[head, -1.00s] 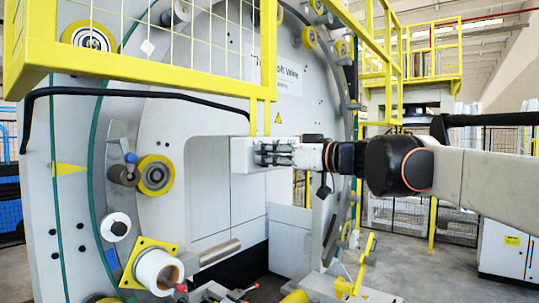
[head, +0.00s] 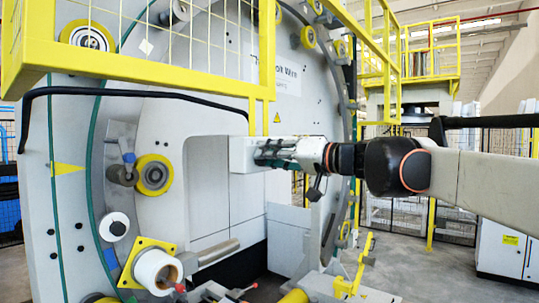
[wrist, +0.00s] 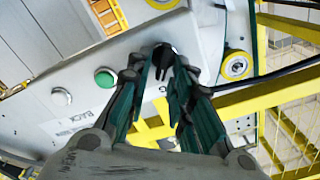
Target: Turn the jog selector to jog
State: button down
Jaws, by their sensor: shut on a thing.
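The jog selector (wrist: 163,52) is a small black knob on a grey panel, at the upper middle of the wrist view. My gripper (wrist: 163,68) has its two teal-padded fingers closed on either side of this knob. In the head view, my gripper (head: 268,153) reaches in from the right to the face of the light grey control box (head: 240,157). The fingers and box hide the selector there. Its pointer position and markings cannot be read.
A green button (wrist: 105,77) sits left of the selector, near a "BACK" label (wrist: 105,109). A yellow guard frame (head: 150,75) and black curved bar (head: 135,94) are above and left of the box. A large wheel with yellow rollers (head: 155,175) stands behind.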

jog(key=m, duration=0.3)
jog(key=f+m, duration=0.1)
jog(key=m, duration=0.6)
jog(key=shift+w+d+f+m, duration=0.15)
jog(key=shift+w+d+m, duration=0.1)
jog(key=shift+m, duration=0.15)
dwell(0.4)
jog(key=c, duration=1.7)
grip_release()
jog(key=shift+a, duration=0.1)
jog(key=v, duration=0.7)
jog(key=shift+s+d, duration=0.1)
jog(key=shift+d, duration=0.15)
